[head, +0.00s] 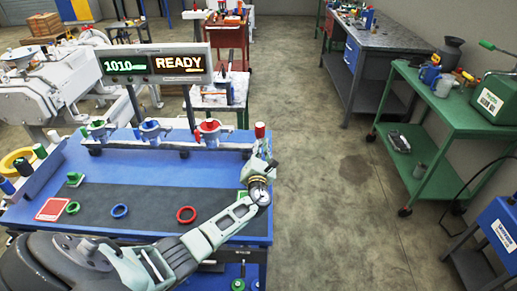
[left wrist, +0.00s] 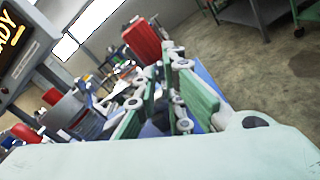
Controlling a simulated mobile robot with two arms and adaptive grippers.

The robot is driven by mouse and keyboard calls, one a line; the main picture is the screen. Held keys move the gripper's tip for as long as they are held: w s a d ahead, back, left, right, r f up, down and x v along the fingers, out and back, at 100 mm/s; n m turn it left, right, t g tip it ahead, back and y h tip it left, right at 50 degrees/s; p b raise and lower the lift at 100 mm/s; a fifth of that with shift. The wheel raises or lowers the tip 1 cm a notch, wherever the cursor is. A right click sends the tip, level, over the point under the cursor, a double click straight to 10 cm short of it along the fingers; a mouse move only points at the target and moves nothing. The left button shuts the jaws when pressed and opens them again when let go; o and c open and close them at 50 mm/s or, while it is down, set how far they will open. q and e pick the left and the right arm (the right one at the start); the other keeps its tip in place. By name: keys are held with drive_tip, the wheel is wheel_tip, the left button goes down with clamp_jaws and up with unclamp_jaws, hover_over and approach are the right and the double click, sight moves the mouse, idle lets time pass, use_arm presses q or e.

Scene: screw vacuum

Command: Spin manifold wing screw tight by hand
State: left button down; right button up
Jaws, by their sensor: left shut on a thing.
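The manifold (head: 178,147) is a grey rail along the back of the blue bench, with green, blue and red-handled valves on it. My left gripper (head: 259,160) is at the rail's right end, just below an upright red cylinder (head: 260,130). In the left wrist view its two green-padded fingers (left wrist: 160,98) are close around something at the rail's end. This seems to be the wing screw, but the fingers hide it and I cannot make out its wings. My right gripper is not in view.
A display (head: 155,65) reading READY stands behind the rail. A green cart (head: 425,105) stands at right, across open floor.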

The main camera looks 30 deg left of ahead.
use_arm(q)
drive_tip(key=shift+d+f, duration=0.35)
drive_tip(key=shift+d, duration=0.05)
drive_tip(key=c, duration=2)
unclamp_jaws()
drive_tip(key=shift+r, duration=0.1)
drive_tip(key=shift+a+r, duration=0.1)
drive_tip(key=shift+a, duration=0.05)
drive_tip(key=v, duration=1.2)
